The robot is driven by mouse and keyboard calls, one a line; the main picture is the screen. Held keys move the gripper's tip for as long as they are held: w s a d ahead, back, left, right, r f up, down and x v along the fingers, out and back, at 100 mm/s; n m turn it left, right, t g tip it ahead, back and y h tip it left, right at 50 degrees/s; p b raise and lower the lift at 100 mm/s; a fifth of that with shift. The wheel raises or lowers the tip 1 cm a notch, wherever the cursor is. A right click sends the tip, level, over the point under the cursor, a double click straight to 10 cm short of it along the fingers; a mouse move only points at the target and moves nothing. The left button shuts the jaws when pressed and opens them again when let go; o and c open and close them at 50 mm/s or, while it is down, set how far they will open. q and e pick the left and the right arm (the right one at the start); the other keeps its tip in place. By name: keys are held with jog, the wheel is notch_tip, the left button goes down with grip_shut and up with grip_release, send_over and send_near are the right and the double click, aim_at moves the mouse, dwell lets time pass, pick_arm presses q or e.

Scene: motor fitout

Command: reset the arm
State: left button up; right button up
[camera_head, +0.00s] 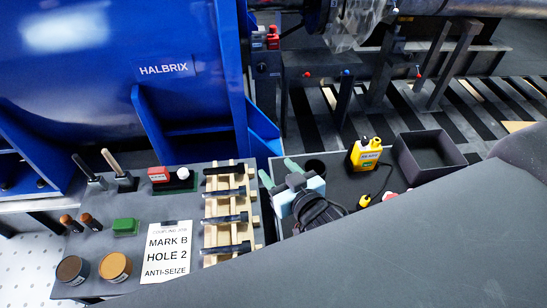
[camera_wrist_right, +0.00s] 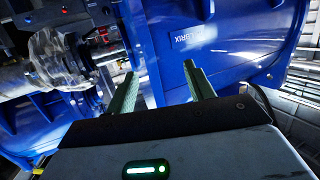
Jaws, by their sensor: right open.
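My right gripper (camera_head: 276,168) is at the gap between the parts table and the dark bench in the head view. Its two green fingers stand apart with nothing between them. In the right wrist view the open fingers (camera_wrist_right: 160,72) point toward the blue motor housing (camera_wrist_right: 225,55), and the space between them is empty. The right arm is folded close, with its dark wrist just behind the gripper. A large dark grey arm link of mine covers the lower right of the head view. My left gripper is not in view.
The parts table holds a wooden rack (camera_head: 231,238) with several dark bolts, a MARK B card (camera_head: 167,252), two tins, a green block (camera_head: 125,226) and brushes. A yellow device (camera_head: 366,154) and an empty dark tray (camera_head: 428,155) are on the right bench. The blue motor (camera_head: 110,70) stands behind.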

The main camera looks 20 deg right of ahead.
jog(key=s+d+f+g, duration=0.2)
jog(key=s+f, duration=0.7)
jog(key=f, duration=0.2)
jog(key=s+d+f+g, duration=0.2)
jog(key=s+f+g, duration=0.1)
jog(key=s+f, duration=0.7)
jog(key=shift+s+f+n+g, duration=0.3)
jog(key=shift+f, duration=0.25)
